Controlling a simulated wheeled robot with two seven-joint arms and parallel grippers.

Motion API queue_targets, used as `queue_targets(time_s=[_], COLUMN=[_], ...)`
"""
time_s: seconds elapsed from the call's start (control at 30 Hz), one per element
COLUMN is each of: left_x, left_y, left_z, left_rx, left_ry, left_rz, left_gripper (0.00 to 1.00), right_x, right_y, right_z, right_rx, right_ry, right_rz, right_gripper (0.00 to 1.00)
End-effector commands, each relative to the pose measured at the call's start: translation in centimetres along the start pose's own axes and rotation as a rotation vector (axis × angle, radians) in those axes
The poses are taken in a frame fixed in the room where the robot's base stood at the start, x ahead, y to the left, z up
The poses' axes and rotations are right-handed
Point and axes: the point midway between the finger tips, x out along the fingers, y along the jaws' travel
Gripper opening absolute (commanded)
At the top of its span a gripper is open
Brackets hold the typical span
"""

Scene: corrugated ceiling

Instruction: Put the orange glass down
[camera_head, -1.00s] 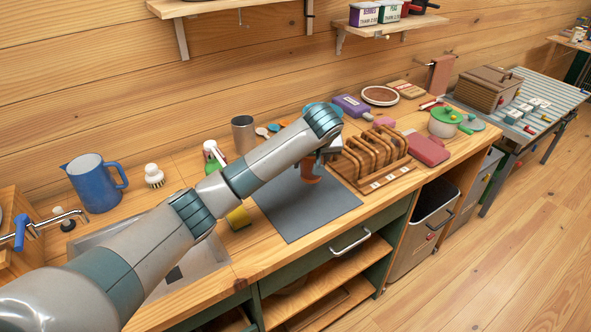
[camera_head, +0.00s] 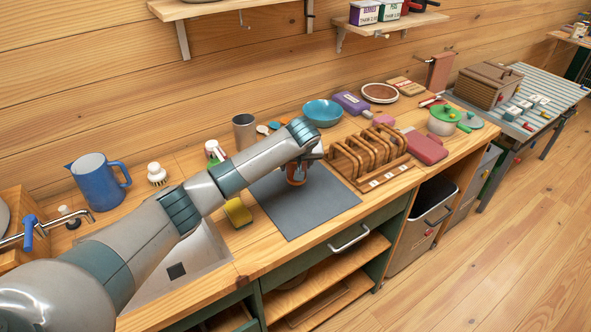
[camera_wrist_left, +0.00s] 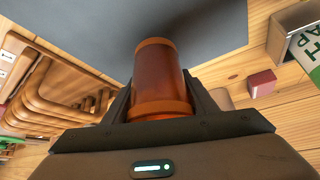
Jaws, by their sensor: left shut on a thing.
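The orange glass (camera_head: 296,174) is held by my left gripper (camera_head: 297,170) over the dark grey mat (camera_head: 310,211) on the wooden counter. In the left wrist view the orange glass (camera_wrist_left: 159,82) stands out between the two dark fingers of my left gripper (camera_wrist_left: 160,105), which are shut on it. The dark mat (camera_wrist_left: 215,30) shows behind the glass, with a dark shadow near its end. I cannot tell whether the glass touches the mat. My left arm hides part of the mat's far left side. My right gripper is not in view.
A wooden rack (camera_head: 370,155) stands right beside the mat. A blue bowl (camera_head: 322,113) and a metal cup (camera_head: 244,131) are behind it. The mat's front part is clear.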

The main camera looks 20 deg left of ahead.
Motion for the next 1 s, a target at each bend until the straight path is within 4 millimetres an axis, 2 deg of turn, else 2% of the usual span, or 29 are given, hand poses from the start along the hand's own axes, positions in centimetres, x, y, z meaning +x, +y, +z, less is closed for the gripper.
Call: queue_targets(time_s=[0.03, 0.23, 0.67, 0.7, 0.77, 0.8, 1.0], left_x=[0.2, 1.9, 2.3, 2.4, 2.4, 2.4, 2.4], left_y=[-0.1, 0.0, 0.0, 0.0, 0.0, 0.0, 0.0], left_z=[0.2, 1.2, 1.5, 1.6, 1.6, 1.6, 1.6], left_rx=[0.0, 0.0, 0.0, 0.0, 0.0, 0.0, 0.0], left_ry=[-0.001, 0.0, 0.0, -0.001, 0.0, 0.0, 0.0], left_rz=[-0.002, 0.0, 0.001, 0.0, 0.0, 0.0, 0.0], left_gripper=[0.15, 0.15, 0.15, 0.54, 0.69, 0.71, 0.71], right_x=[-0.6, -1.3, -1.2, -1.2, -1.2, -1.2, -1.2], right_y=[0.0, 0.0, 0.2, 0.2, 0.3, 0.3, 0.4], right_z=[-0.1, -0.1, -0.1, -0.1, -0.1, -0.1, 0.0], right_rx=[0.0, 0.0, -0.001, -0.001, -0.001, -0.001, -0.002], right_ry=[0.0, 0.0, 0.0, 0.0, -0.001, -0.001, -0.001], right_rz=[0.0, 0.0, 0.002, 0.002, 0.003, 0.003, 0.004], right_gripper=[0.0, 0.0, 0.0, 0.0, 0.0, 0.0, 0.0])
